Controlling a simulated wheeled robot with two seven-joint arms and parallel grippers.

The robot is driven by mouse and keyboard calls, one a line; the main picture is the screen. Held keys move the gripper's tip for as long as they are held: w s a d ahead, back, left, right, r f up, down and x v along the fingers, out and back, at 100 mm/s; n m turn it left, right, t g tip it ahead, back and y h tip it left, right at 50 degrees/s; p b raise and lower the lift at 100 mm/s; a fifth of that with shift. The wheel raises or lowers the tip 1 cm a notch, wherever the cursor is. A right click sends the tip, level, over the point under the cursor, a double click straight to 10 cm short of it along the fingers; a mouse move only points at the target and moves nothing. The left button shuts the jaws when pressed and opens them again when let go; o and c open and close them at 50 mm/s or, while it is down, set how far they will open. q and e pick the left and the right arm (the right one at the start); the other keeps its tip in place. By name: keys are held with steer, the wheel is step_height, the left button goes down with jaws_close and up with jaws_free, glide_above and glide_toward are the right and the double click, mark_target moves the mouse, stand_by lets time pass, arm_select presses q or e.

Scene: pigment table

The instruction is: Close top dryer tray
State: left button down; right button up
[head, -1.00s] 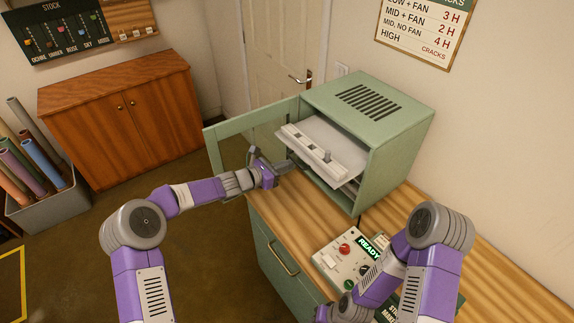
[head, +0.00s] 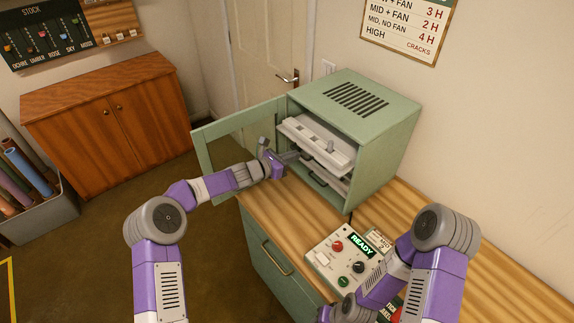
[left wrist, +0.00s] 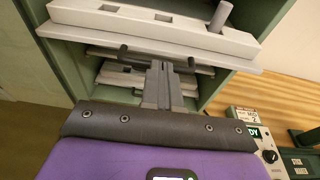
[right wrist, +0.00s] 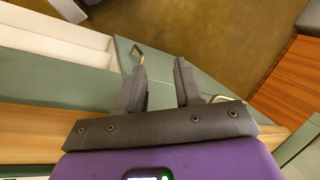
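The green dryer (head: 385,135) stands on the counter with its door (head: 204,155) swung open to the left. Its top tray (left wrist: 80,36) sticks out a little past the opening and carries a pale block with square recesses and a grey peg (left wrist: 221,16). Lower trays (left wrist: 112,80) sit further inside. My left gripper (left wrist: 161,66) is at the top tray's front, fingers together against the middle of its dark handle (left wrist: 125,53); the handle's ends show on either side. In the head view it shows at the dryer's opening (head: 290,157). My right gripper (right wrist: 158,75) is open and empty.
The control box (head: 343,262) with a lit READY display stands on the counter in front of the dryer. A wooden cabinet (head: 110,120) and a bin of rolls (head: 50,215) are at the left. Counter between dryer and box is clear.

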mark_target(310, 147)
arm_select(q)
steer(key=p+x, duration=0.1)
steer(key=x, duration=0.2)
steer(key=r+p+x, duration=0.1)
steer(key=x, duration=0.3)
steer(key=shift+d+r, duration=0.15)
steer(key=shift+r, duration=0.15)
steer(key=shift+x, duration=1.3)
steer(key=shift+w+d+r, duration=0.2)
steer(key=shift+w, duration=0.05)
steer(key=shift+r, duration=0.1)
steer(key=shift+d+r, duration=0.1)
steer(key=shift+r, duration=0.15)
